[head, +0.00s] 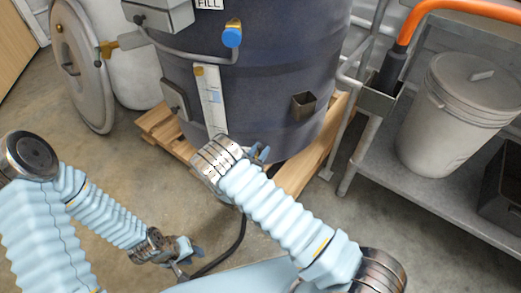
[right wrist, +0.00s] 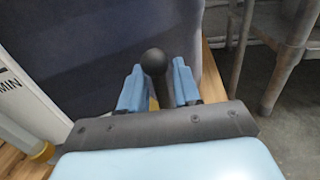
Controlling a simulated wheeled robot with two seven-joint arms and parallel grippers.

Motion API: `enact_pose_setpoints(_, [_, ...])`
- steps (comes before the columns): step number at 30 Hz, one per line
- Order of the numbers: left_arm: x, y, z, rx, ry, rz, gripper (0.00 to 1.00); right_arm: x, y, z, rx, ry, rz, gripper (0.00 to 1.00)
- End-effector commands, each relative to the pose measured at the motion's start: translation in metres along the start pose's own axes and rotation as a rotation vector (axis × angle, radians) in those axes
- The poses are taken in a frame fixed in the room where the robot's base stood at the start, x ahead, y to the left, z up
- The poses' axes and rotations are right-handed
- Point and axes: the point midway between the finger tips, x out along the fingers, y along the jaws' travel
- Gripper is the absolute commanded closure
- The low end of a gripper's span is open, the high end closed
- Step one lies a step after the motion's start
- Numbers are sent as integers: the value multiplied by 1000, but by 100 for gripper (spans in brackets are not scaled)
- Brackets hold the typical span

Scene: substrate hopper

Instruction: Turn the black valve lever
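The black valve lever shows in the right wrist view as a round black knob (right wrist: 154,62) on a dark stem. My right gripper (right wrist: 157,85) has one blue finger on each side of the lever, spread apart; I cannot tell whether either touches it. In the head view my right gripper (head: 262,154) is low at the front of the dark hopper (head: 265,70), and my wrist hides most of the lever and valve. My left gripper (head: 187,258) is low over the floor, away from the hopper; its finger opening is unclear.
The hopper stands on a wooden pallet (head: 155,125). A blue-knobbed handle (head: 232,37) and a small bracket (head: 303,105) stick out from it. A metal shelf (head: 440,190) with a lidded grey bucket (head: 455,120) is at right. A dark hose (head: 225,257) lies below.

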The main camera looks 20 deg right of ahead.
Motion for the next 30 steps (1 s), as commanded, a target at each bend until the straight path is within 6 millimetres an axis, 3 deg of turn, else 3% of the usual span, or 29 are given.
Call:
enact_pose_setpoints(1, [0, 0, 0, 0, 0, 0, 62, 0, 0, 0, 0, 0, 0, 77])
enact_pose_setpoints(6, [0, 0, 0, 0, 0, 0, 62, 0, 0, 0, 0, 0, 0, 100])
enact_pose_setpoints(20, [-1, 0, 0, 0, 0, 0, 62, 1, -2, 0, 18, 13, -1, 100])
enact_pose_setpoints(30, [-5, 4, 1, 2, -2, 2, 62, 9, -14, 0, 171, 117, -3, 100])
